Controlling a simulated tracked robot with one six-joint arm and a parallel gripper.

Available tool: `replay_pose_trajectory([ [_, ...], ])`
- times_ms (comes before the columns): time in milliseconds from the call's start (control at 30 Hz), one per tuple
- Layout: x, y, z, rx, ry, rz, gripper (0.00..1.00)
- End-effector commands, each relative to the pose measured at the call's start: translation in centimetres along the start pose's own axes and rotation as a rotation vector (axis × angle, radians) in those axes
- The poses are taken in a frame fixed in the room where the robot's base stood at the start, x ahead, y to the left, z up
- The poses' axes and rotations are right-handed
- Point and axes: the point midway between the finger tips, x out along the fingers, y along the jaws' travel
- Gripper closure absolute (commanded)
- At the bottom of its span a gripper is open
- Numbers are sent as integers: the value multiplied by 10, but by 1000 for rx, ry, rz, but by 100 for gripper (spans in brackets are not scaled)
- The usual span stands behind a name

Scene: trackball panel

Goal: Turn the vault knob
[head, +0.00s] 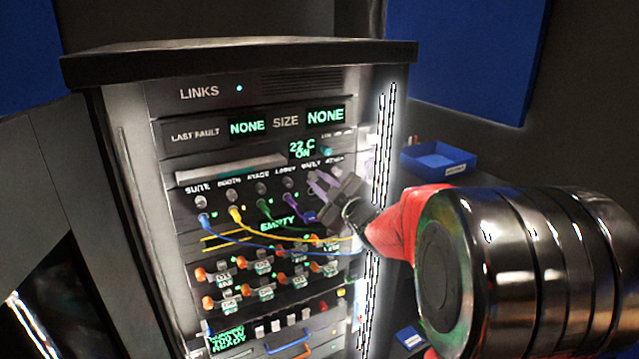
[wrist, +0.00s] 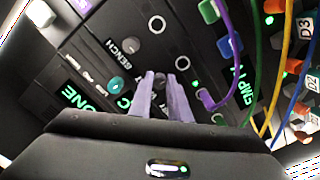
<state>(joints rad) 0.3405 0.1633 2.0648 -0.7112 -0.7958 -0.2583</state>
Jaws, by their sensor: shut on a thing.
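My gripper (head: 318,184) reaches in from the right to the row of labelled knobs on the rack panel. In the wrist view its two grey-purple fingers (wrist: 166,80) point at the panel, with a narrow gap between their tips. They are closed on the vault knob, in the column between the purple-cable column and the one labelled BENCH. The knob itself is mostly hidden by the fingers. The VAULT label (head: 310,166) shows just above the fingers in the head view. The bench knob (wrist: 131,47) stands free beside the fingers.
Blue, yellow (head: 300,231), green and purple cables (head: 297,207) hang from sockets below the knobs. Rows of orange-ended switches (head: 262,268) sit lower. The rack's top edge (head: 235,55) overhangs. A blue tray (head: 437,158) stands behind on the right.

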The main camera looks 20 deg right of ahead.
Motion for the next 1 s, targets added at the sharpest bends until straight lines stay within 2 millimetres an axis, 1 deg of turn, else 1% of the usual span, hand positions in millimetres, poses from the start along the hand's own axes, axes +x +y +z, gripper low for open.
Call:
replay_pose_trajectory([
  [33,0,-3,2,0,-4,-6,81],
  [267,0,-2,1,1,-2,-4,65],
  [500,0,-1,0,1,-1,-2,65],
  [633,-4,-1,0,1,-1,-1,65],
  [767,-14,0,0,0,-2,-1,65],
  [867,-27,0,0,1,-1,0,65],
  [1000,-49,0,0,0,-2,0,65],
])
